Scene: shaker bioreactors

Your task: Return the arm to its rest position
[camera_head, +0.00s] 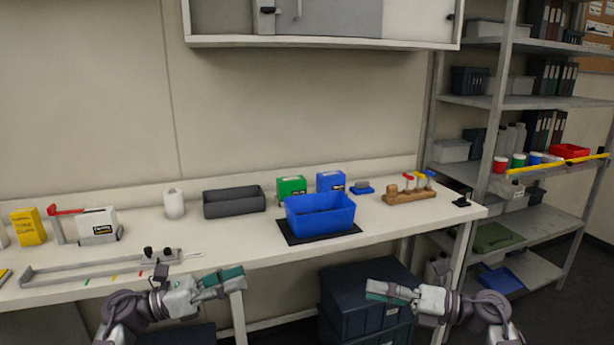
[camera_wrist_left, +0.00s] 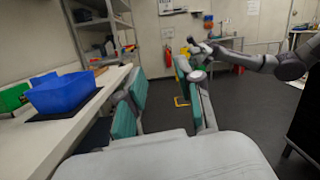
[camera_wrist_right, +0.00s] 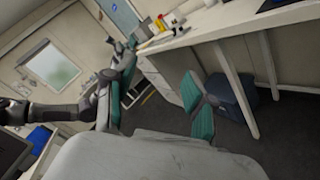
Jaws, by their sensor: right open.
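My left gripper (camera_head: 222,280) is in front of the bench's front edge in the head view, its teal finger pads empty. In the left wrist view its two fingers stand apart with nothing between them (camera_wrist_left: 160,102). My right gripper (camera_head: 388,291) is further right, also in front of the bench and above dark storage boxes in the picture. In the right wrist view its fingers (camera_wrist_right: 162,92) are apart and empty. Both arms come in from the bottom of the head view, and neither gripper touches anything that I can see.
The bench (camera_head: 262,242) carries a blue bin (camera_head: 320,214) on a black mat, a grey tray (camera_head: 234,203), small boxes and a wooden rack (camera_head: 410,196). Dark boxes (camera_head: 366,300) stand under it. A shelf unit (camera_head: 490,150) is at right. Floor shows beyond the left gripper.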

